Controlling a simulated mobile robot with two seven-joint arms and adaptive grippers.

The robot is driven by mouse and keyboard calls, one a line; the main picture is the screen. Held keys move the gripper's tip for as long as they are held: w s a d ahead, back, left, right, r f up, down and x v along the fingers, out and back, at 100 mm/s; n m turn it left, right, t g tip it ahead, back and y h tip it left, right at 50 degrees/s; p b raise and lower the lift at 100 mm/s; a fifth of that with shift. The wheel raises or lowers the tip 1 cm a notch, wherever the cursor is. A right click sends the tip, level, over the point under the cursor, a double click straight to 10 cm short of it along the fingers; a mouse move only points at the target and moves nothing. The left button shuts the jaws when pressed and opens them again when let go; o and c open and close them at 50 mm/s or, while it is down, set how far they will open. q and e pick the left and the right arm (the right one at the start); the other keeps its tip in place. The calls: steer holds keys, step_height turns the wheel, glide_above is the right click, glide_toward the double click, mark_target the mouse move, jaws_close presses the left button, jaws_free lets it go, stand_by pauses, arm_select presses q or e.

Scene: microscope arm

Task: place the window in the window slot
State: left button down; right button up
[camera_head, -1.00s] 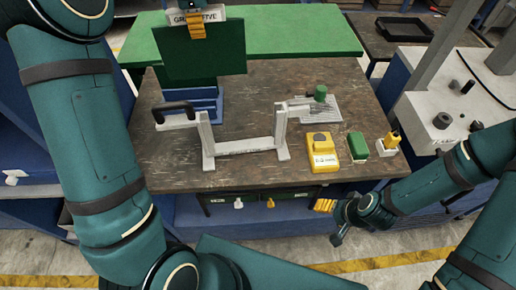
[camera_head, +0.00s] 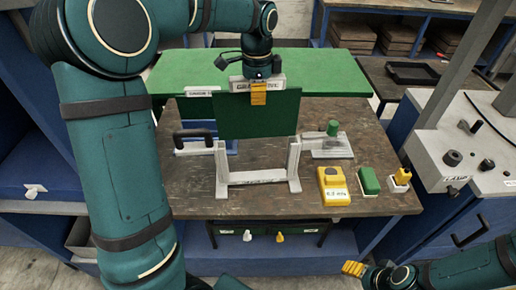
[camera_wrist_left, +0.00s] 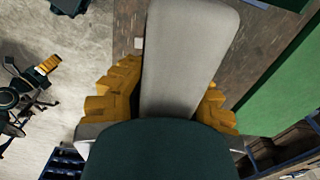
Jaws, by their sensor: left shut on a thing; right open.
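The grey frame with two uprights (camera_head: 258,177), apparently the window slot, stands on the table. The panel's lower edge appears just above and between the uprights; their depth gap is hard to tell. My right gripper (camera_head: 354,268) is open and empty at the lower right, off the table.
A black-handled grey piece (camera_head: 195,141) stands left of the frame. A grey plate with a green knob (camera_head: 331,140), a yellow device (camera_head: 333,187), a green block (camera_head: 369,181) and a small yellow-topped piece (camera_head: 401,179) stand to the right. The front table strip (camera_head: 195,203) is clear.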

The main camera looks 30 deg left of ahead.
mark_target(257, 115)
arm_select(q)
step_height(257, 115, down, 19)
steer(key=shift+r+b, duration=0.2)
steer(key=shift+b, duration=0.25)
steer(key=shift+f, duration=0.2)
steer(key=c, duration=1)
jaws_free()
steer(key=shift+c, duration=0.2)
steer(key=shift+r, duration=0.1)
steer(key=shift+r, duration=0.25)
step_height(257, 115, up, 12)
steer(key=shift+f+p, duration=0.15)
steer(key=shift+p, duration=0.15)
